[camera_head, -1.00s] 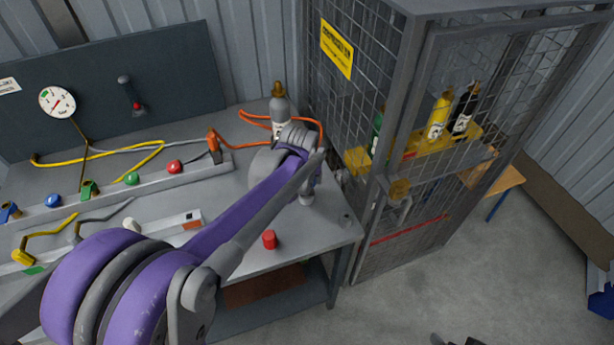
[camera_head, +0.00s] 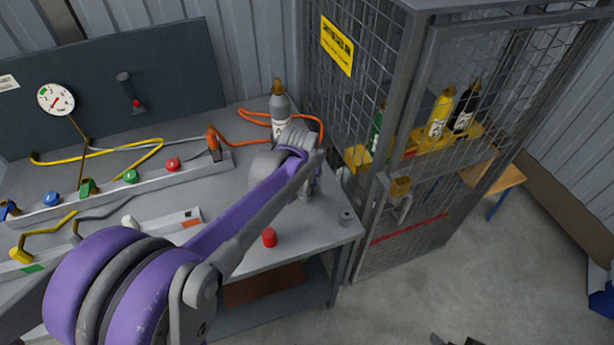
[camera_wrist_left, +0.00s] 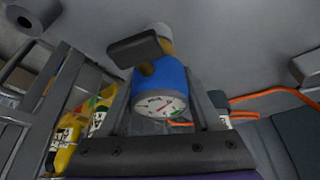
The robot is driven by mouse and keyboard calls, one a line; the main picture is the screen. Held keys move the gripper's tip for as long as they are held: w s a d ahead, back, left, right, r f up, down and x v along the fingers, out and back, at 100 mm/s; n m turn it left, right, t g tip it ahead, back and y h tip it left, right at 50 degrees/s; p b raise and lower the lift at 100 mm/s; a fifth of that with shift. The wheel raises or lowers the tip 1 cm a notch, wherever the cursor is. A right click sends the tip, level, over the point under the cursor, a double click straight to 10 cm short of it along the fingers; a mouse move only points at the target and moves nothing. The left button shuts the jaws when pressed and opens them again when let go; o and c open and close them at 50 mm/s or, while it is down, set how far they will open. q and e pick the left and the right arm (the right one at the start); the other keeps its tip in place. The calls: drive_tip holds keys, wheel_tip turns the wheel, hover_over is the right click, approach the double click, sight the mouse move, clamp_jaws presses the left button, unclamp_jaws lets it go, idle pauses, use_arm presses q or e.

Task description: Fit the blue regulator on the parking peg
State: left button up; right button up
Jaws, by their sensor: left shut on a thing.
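The blue regulator (camera_wrist_left: 160,78) fills the middle of the left wrist view, with a white gauge face towards the camera and a dark handle at its far end. My left gripper (camera_wrist_left: 166,108) is shut on it, with one finger at each side. In the head view, my left gripper (camera_head: 306,190) is small and partly behind my purple arm, over the table's right end. The regulator is not clear there. I cannot tell for sure which thing is the parking peg; a short grey hollow post (camera_head: 347,218) stands at the table's front right corner.
A red cap (camera_head: 269,238) stands near the table's front edge. A grey bottle (camera_head: 280,105) and orange hose (camera_head: 255,118) are behind my gripper. A mesh cage (camera_head: 400,130) with cylinders stands close on the right. A rail (camera_head: 105,192) with coloured fittings lies left.

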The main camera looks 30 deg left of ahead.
use_arm(q)
drive_tip(key=shift+f, duration=0.2)
drive_tip(key=o, duration=1.5)
drive_tip(key=p+v, duration=0.1)
drive_tip(key=v, duration=1)
drive_tip(key=s+d+f+m+p, duration=0.1)
drive_tip(key=s+d, duration=0.2)
drive_tip(key=s, duration=0.2)
drive_tip(key=s+d+f+m+h+p, duration=0.1)
drive_tip(key=s+d+f, duration=0.1)
drive_tip(key=s, duration=0.4)
drive_tip(key=s+d+f+m+t+p, duration=0.1)
drive_tip(key=s+d+p, duration=0.1)
drive_tip(key=s, duration=0.4)
drive_tip(key=shift+s+d+f+m, duration=0.1)
drive_tip(key=shift+d+f+m, duration=0.05)
drive_tip(key=shift+d, duration=0.3)
drive_tip(key=shift+s+d+f+m, duration=0.15)
drive_tip(key=shift+d, duration=0.3)
